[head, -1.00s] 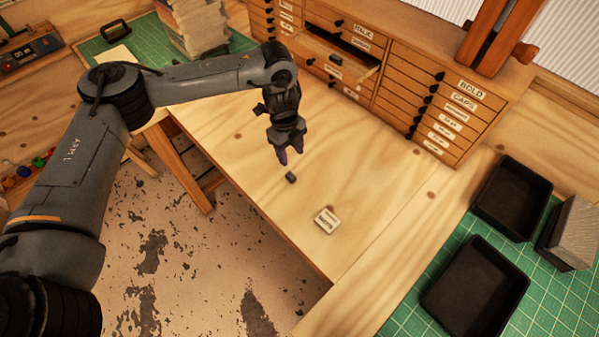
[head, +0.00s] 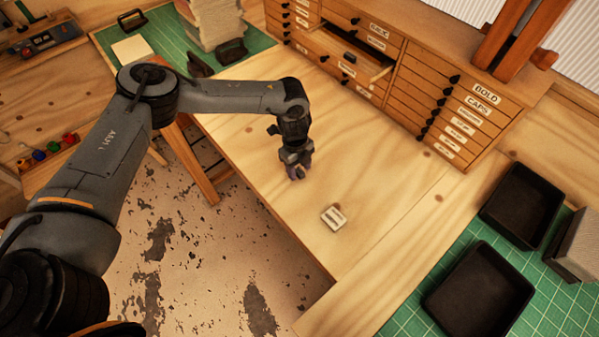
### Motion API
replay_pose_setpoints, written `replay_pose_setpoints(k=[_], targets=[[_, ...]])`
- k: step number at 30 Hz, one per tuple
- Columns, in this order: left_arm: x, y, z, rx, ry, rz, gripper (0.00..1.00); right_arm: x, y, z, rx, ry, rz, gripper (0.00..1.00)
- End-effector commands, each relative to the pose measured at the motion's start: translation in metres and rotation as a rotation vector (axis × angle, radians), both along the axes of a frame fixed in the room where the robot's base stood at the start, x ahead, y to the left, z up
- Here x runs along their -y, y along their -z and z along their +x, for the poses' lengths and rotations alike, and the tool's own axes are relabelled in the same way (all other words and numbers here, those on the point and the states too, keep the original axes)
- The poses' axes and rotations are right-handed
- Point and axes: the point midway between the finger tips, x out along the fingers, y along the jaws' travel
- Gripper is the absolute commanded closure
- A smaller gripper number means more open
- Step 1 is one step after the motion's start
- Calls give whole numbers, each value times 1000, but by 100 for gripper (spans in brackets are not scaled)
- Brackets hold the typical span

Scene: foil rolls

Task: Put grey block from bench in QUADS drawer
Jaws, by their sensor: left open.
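My left gripper (head: 298,173) points down at the bench top (head: 385,190), low over the spot where the small dark grey block lay. It is open; the block is hidden behind or between its fingers, and I cannot tell whether they touch it. One drawer (head: 371,76) of the wooden cabinet (head: 415,92) is pulled out. A small dark piece (head: 350,57) lies inside it. The label on its front is too small to read. My right gripper is not in view.
A pale slab with dark marks (head: 334,217) lies on the bench near the gripper. Black trays (head: 478,293) sit on the green mat at the right. A paper stack (head: 215,25) stands at the back left. The bench between gripper and cabinet is clear.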

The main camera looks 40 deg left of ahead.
Motion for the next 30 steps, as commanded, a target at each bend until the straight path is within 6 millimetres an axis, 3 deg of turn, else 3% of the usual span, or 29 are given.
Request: replay_pose_setpoints(k=[11,21,30], targets=[[1,10,0,0,-1,0,49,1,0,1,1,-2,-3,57],[1,9,0,0,-1,0,100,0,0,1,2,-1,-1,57],[1,9,0,1,-1,0,100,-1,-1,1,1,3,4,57]])
